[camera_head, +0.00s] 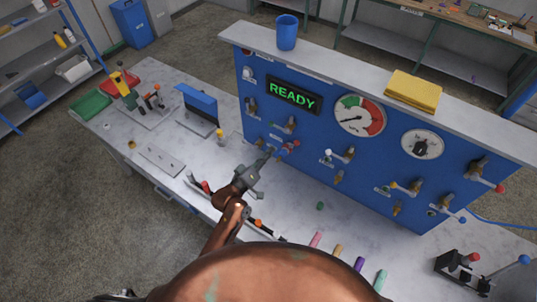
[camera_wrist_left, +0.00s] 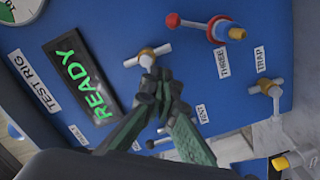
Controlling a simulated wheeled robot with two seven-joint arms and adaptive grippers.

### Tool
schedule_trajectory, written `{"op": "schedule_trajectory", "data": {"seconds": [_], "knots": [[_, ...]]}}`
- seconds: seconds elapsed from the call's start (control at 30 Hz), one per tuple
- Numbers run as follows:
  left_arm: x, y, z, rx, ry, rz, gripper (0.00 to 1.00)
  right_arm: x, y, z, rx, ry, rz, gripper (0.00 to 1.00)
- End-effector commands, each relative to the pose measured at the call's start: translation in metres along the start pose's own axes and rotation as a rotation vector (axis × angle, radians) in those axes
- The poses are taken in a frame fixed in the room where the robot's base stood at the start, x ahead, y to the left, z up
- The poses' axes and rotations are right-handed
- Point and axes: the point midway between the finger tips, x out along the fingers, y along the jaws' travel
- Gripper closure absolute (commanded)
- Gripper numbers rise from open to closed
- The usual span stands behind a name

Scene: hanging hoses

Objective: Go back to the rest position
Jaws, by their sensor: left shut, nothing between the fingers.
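My left gripper (camera_head: 268,157) is shut and empty in front of the lower left part of the blue panel (camera_head: 300,128). In the left wrist view its closed fingertips (camera_wrist_left: 153,76) overlap the lower edge of a brass fitting with a white handle (camera_wrist_left: 148,55). I cannot tell whether they touch it. The green READY display (camera_head: 293,95) is lit. My right gripper is not in view.
A blue cup (camera_head: 287,32) and a yellow cloth (camera_head: 413,91) are on the panel's top ledge. Several coloured pieces, including a pink one (camera_head: 315,240), lie along the bench front. A blue stand (camera_head: 198,106) and green tray (camera_head: 90,105) are at left.

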Motion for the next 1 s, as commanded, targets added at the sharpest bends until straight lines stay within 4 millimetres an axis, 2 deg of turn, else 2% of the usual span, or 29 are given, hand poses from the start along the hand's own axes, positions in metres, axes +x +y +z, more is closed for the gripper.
{"op": "schedule_trajectory", "data": {"seconds": [0.13,0.63,0.73,0.77,0.87,0.97,1.0], "knots": [[-0.006,0.000,0.000,0.000,-0.001,-0.001,1.00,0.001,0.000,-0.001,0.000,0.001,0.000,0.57],[-0.006,0.000,0.000,0.000,0.000,-0.001,1.00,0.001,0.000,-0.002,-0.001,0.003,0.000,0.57],[-0.014,-0.007,0.002,0.018,-0.013,-0.025,1.00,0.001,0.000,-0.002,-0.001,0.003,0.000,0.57],[-0.019,-0.012,0.003,0.032,-0.023,-0.044,1.00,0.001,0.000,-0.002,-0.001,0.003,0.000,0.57],[-0.054,-0.041,0.011,0.112,-0.084,-0.148,1.00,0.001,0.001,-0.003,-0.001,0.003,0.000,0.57],[-0.109,-0.078,0.021,0.219,-0.180,-0.296,1.00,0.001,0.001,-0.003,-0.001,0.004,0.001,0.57],[-0.135,-0.093,0.024,0.260,-0.224,-0.359,1.00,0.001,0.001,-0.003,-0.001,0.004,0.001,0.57]]}}
